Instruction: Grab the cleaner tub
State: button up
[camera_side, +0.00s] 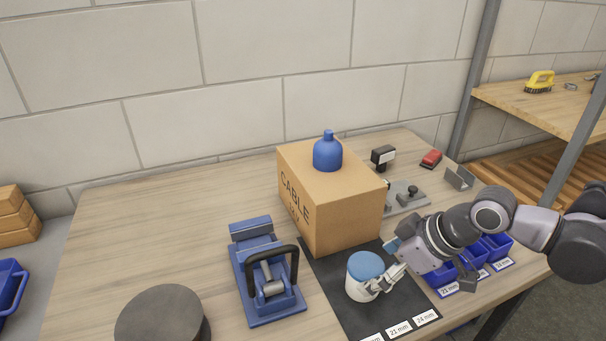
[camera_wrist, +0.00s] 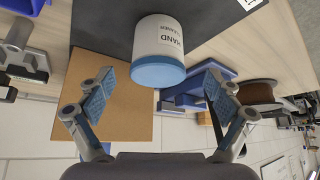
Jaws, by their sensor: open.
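The cleaner tub (camera_side: 362,284) is white with a blue lid and stands upright on a black mat (camera_side: 335,295). In the wrist view the tub (camera_wrist: 160,38) shows a label reading "HAND CLEANER", with its blue lid towards my gripper. My gripper (camera_side: 392,282) is open, close beside the tub's right side in the side view. In the wrist view the open fingers of my gripper (camera_wrist: 155,85) stand left and right of the lid, with the tub ahead of and between them. I cannot tell whether either finger touches it.
A cardboard box (camera_side: 320,205) with a blue bottle (camera_side: 328,152) on top stands behind the tub. A blue clamp fixture (camera_side: 266,275) is to its left, with a dark round disc (camera_side: 162,315) farther left. Blue bins (camera_side: 495,245) stand to the right, by my arm.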

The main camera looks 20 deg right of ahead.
aim_at(372, 267)
jog(key=x, duration=0.2)
jog(key=shift+w+f, duration=0.15)
jog(key=shift+w, duration=0.2)
jog(key=shift+x, duration=0.9)
jog(key=c, duration=1.5)
